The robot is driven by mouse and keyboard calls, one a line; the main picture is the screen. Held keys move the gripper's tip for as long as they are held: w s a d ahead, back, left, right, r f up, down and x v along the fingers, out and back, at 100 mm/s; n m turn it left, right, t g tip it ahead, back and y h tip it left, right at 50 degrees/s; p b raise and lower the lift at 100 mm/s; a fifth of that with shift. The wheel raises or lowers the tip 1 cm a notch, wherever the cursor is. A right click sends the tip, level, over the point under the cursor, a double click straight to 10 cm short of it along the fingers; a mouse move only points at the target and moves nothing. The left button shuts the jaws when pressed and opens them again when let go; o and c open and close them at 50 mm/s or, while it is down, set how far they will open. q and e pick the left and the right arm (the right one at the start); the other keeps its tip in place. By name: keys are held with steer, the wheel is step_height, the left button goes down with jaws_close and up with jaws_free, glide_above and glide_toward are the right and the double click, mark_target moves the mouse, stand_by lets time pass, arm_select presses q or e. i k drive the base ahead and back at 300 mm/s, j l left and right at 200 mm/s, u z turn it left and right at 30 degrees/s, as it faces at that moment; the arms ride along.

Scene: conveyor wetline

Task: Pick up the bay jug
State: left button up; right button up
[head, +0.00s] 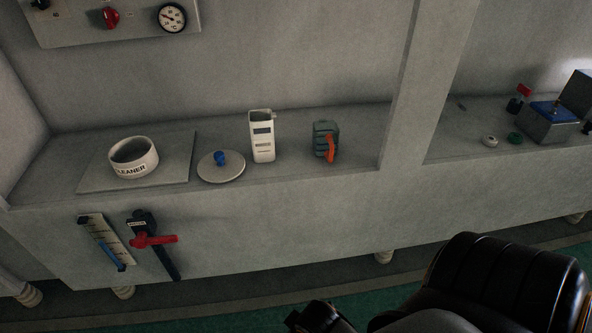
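A tall white jug (262,138) with dark printed marks stands upright on the grey ledge, near the middle of the head view. I take it to be the bay jug. It stands between a round lid (214,172) with a blue knob (220,158) and a grey-green block with an orange handle (330,148). Nothing touches the jug that I can see. No gripper fingers of mine show. Dark parts of my own body fill the bottom right, well apart from the jug.
A white open tub marked CLEANER (134,158) sits on a flat plate (180,150) at left. A red-handled valve (150,240) and blue gauge (104,243) are on the front face. An upright post (412,85) divides the ledge; a box (548,124) stands beyond it.

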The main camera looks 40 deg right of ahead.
mark_target(327, 144)
steer(key=z, duration=1.5)
